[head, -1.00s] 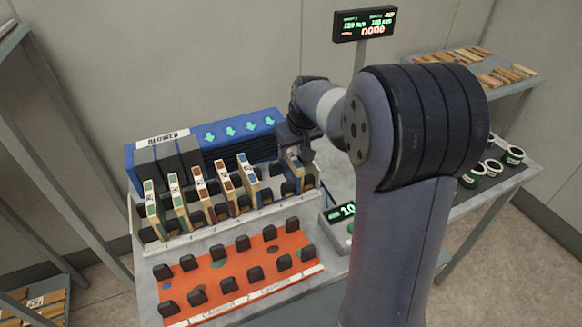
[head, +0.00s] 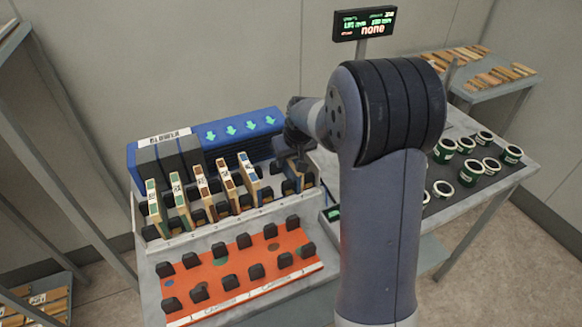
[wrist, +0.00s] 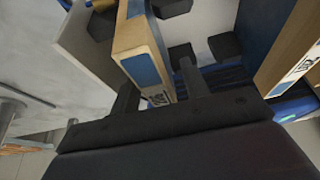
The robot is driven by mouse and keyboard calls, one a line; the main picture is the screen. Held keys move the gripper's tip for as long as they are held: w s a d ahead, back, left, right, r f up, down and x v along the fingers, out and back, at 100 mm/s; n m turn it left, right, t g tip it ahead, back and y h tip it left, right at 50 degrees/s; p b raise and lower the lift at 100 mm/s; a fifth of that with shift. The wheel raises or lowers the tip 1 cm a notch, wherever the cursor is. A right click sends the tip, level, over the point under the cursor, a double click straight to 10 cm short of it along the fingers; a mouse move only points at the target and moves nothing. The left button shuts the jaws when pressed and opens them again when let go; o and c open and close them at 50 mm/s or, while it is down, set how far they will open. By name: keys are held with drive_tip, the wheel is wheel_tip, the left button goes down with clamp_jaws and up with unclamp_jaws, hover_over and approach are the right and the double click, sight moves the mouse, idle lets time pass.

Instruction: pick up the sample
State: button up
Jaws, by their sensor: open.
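Several thin wooden sample panels with coloured faces and printed labels stand upright in a white slotted rack (head: 205,232). The rightmost sample (head: 292,180) stands apart from the others, at the right end of the rack. My gripper (head: 300,163) is over this sample, and my wrist partly hides it. In the wrist view, the sample with a blue patch (wrist: 140,68) is between the two dark fingers of my open gripper (wrist: 158,76). Whether either finger touches it is unclear. Another sample (wrist: 290,45) stands to the right in that view.
A blue machine (head: 240,132) with green arrows stands behind the rack. An orange board (head: 238,270) with black clips lies in front. Green-and-white cans (head: 466,145) stand on the right, and a display (head: 365,22) reads "none". A shelf (head: 490,78) holds wooden pieces.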

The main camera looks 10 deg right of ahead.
drive_tip(key=shift+f, duration=0.25)
drive_tip(key=shift+c, duration=0.4)
clamp_jaws()
